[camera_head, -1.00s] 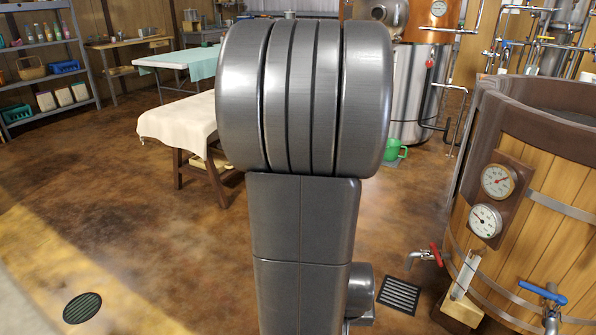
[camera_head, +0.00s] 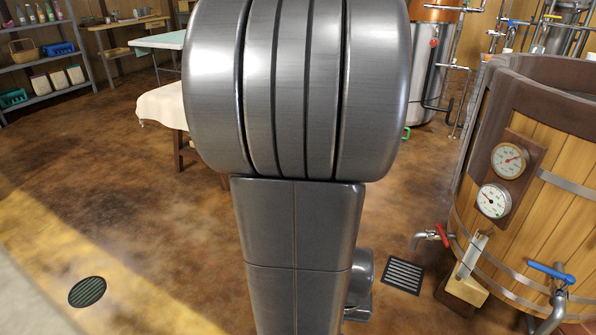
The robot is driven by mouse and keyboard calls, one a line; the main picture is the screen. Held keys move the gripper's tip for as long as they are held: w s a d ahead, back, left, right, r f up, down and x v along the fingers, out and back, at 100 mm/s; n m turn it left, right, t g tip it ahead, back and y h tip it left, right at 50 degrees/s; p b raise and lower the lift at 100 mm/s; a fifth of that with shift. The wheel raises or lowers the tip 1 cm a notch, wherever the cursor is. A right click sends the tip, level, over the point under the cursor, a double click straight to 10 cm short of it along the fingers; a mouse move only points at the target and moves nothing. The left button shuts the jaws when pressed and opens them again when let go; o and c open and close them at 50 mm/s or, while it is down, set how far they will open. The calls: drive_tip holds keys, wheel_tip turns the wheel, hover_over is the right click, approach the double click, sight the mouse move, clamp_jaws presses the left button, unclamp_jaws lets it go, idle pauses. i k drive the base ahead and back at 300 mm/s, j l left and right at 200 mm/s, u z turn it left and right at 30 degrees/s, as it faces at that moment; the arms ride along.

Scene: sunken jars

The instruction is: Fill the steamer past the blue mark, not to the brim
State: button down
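A large wooden vat (camera_head: 565,150) with metal hoops and a dark rim stands at the right edge, cut off by the frame. Two round dials (camera_head: 509,161) sit on a brown board on its side. A red-handled tap (camera_head: 436,237) and a blue-handled tap (camera_head: 552,272) stick out low on it. I cannot tell whether this vat is the steamer. No blue mark shows clearly, and the water level inside is hidden. My own grey arm links fill the middle of the view. My gripper is not in view.
A round floor drain (camera_head: 87,291) lies at lower left and a square grate (camera_head: 403,276) left of the vat. A cloth-covered table (camera_head: 163,106) stands behind my arm. Shelves (camera_head: 45,60) stand at far left, and a metal tank (camera_head: 425,80) at the back. The left floor is open.

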sight(568, 278)
drive_tip(key=l+z, duration=0.25)
drive_tip(key=l, duration=0.4)
drive_tip(key=i+l+z, duration=0.1)
drive_tip(key=l+z, duration=0.15)
drive_tip(key=l, duration=0.35)
